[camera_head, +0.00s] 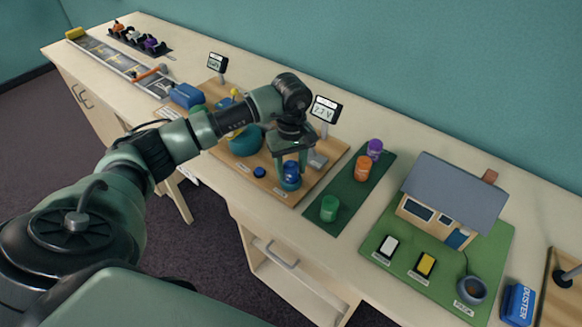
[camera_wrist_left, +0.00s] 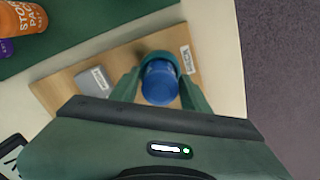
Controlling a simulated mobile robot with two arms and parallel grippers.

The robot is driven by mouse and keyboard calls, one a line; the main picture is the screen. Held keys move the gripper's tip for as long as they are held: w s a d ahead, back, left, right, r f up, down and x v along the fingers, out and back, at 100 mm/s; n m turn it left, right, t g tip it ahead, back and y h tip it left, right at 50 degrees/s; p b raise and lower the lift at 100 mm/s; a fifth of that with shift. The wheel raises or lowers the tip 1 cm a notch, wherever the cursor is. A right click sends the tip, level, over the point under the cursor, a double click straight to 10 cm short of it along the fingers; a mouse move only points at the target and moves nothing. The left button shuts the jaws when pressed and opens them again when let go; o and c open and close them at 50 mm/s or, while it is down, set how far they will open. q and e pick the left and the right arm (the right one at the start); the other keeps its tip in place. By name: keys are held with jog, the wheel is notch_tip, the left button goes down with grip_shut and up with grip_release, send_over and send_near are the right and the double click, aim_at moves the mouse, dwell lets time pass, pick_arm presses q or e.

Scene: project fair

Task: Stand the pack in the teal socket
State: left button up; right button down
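A blue cylindrical pack (camera_head: 291,172) is between the fingers of my left gripper (camera_head: 291,168) at the front of a wooden board. In the left wrist view the pack (camera_wrist_left: 160,82) shows from above, with the gripper's fingers (camera_wrist_left: 160,88) close against both sides. The teal socket (camera_wrist_left: 158,56) shows as a rim curving behind the pack. The fingers and pack hide most of it, so I cannot tell if the pack is seated in it. A label lies beside it. My right gripper is not in view.
A model house (camera_head: 450,205) and dark cup (camera_head: 471,289) are farther right. A display (camera_head: 326,108) stands behind the gripper.

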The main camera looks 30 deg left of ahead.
aim_at(291, 164)
pick_arm(q)
jog(key=shift+r+p, duration=2.9)
jog(key=shift+r, duration=2.6)
